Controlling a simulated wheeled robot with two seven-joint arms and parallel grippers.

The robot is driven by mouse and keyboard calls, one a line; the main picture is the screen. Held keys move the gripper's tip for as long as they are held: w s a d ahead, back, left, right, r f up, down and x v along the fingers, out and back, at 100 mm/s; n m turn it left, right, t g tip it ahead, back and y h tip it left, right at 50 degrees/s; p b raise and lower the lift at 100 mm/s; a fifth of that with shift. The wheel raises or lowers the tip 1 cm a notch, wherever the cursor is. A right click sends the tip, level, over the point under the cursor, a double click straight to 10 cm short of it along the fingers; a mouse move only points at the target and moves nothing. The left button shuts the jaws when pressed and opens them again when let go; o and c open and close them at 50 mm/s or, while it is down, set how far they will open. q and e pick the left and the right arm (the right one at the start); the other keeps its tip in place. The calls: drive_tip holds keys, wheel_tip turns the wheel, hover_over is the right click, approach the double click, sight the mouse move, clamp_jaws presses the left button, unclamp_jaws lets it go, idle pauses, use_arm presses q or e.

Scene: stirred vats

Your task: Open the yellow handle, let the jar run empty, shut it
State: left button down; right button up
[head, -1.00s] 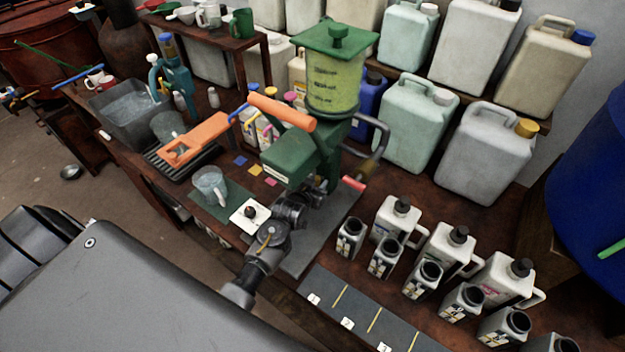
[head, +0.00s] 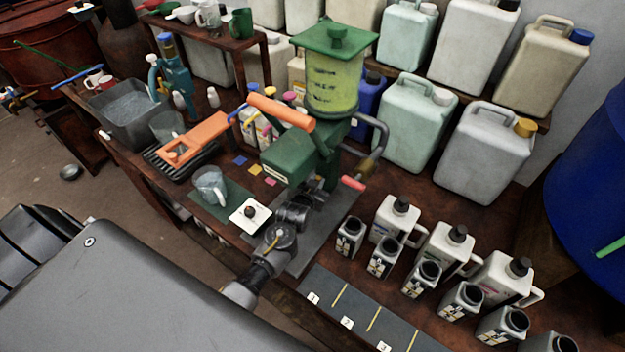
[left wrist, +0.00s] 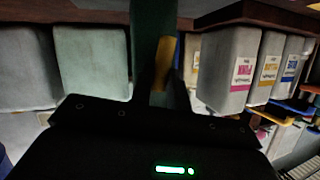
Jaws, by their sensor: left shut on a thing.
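The jar (head: 332,88) is clear with dark marks and yellow-green contents, under a green lid (head: 338,40). It sits on top of a green dispenser (head: 290,165) with an orange bar across it. In the left wrist view the yellow handle (left wrist: 165,62) stands upright between the fingers of my left gripper (left wrist: 163,88), which is shut on it. In the head view my left gripper (head: 320,196) reaches in low at the dispenser's front; the yellow handle and the fingertips are hidden there. My right gripper is not in view.
A glass mug (head: 210,186) stands on a green mat left of the dispenser. A white card (head: 250,215) with a dark knob lies near my wrist. Small open bottles and capped jugs (head: 390,218) stand at right. Large canisters (head: 485,155) line the back. A numbered dark strip (head: 360,310) is clear.

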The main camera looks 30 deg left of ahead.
use_arm(q)
drive_tip(key=c, duration=1.3)
unclamp_jaws()
drive_tip(key=shift+c, duration=0.2)
drive_tip(key=b+v, duration=0.1)
drive_tip(key=v, duration=0.9)
drive_tip(key=shift+s, duration=0.4)
drive_tip(key=shift+d, duration=0.15)
